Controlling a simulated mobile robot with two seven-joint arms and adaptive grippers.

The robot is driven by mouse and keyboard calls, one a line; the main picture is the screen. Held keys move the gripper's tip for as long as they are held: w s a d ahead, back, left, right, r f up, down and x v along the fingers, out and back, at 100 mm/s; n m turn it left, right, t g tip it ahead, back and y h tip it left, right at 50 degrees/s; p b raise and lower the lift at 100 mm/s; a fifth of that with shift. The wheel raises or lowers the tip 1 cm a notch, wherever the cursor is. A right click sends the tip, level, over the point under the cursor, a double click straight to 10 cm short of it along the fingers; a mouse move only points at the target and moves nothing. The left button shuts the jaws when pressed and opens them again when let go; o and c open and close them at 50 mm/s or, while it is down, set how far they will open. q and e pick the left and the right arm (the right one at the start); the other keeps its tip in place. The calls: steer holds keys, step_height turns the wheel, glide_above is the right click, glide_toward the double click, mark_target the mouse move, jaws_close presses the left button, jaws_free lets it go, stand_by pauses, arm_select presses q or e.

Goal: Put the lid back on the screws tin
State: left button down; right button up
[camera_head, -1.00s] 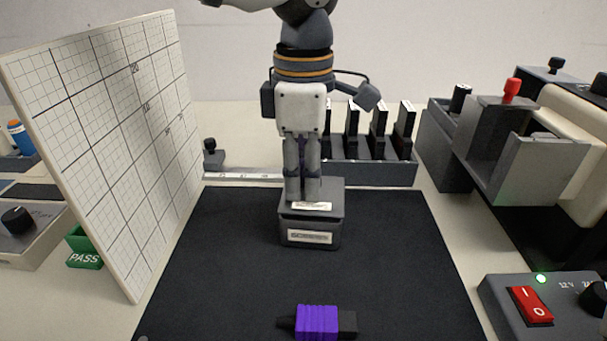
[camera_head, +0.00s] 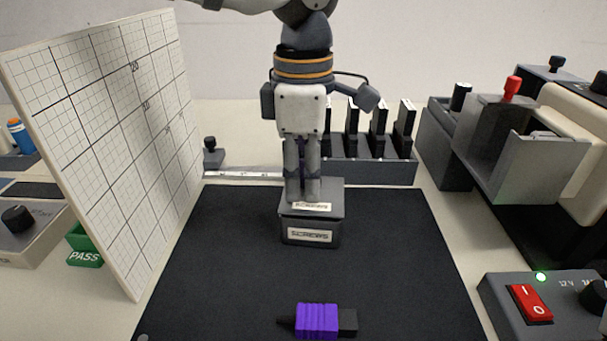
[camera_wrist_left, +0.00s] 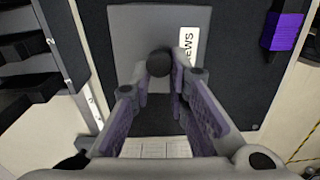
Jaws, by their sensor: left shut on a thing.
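The dark grey screws tin (camera_head: 290,233) stands on the black mat, with a white SCREWS label on its front. Its square grey lid (camera_head: 333,190), with a label on its top, is over the tin's opening, level and closely lined up. I cannot tell whether a thin gap is left between them. My left gripper (camera_head: 309,198) points straight down and is shut on the lid's round black knob. In the left wrist view the knob (camera_wrist_left: 160,62) is between the fingertips and the lid (camera_wrist_left: 128,35) hides the tin. My right gripper is not in view.
A purple and black object (camera_head: 318,321) lies on the mat (camera_head: 400,260) in front. A gridded white board (camera_head: 110,140) leans at the left. A rack of black upright pieces (camera_head: 370,172) stands behind, and a red-switch box (camera_head: 535,305) at the right. The mat around the tin is clear.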

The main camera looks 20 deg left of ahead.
arm_select(q)
steer(key=c, duration=1)
jaws_free()
steer(key=shift+r, duration=3.45)
steer(key=shift+c, duration=0.2)
jaws_close()
